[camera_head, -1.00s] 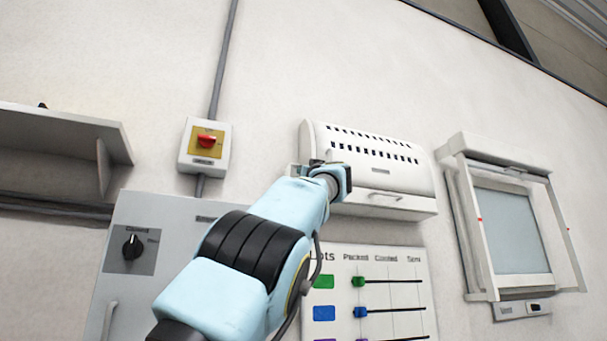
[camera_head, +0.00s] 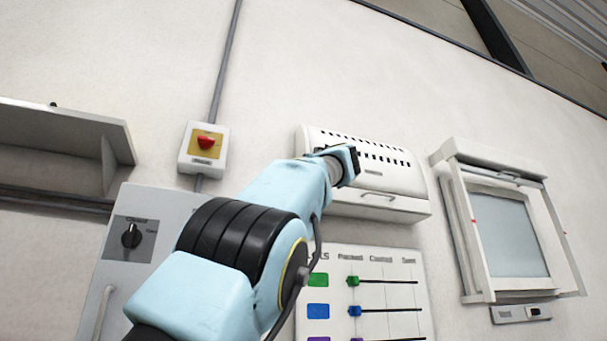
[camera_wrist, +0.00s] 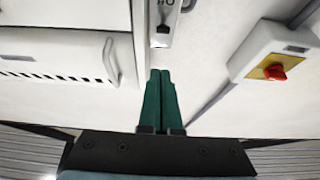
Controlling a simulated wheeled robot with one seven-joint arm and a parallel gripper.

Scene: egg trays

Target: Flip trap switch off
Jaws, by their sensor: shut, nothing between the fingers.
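In the wrist view, a narrow pale switch plate (camera_wrist: 169,9) with a small black toggle (camera_wrist: 163,29) and partly cut-off lettering stands at the top middle. I cannot tell from the lettering whether it is the trap switch. My gripper (camera_wrist: 160,72) has two dark green fingers pressed together, pointing toward the plate, with a small gap in the picture between tips and plate. In the head view my gripper (camera_head: 350,162) shows only as a dark end in front of the vented box. Its fingertips and the narrow plate are hidden there.
A white vented box (camera_head: 385,180) is beside the plate, left in the wrist view (camera_wrist: 60,50). A box with a red knob (camera_head: 205,142) is on the other side, also in the wrist view (camera_wrist: 275,71). A slider board (camera_head: 385,262), framed window (camera_head: 510,235) and shelf (camera_head: 60,140) surround.

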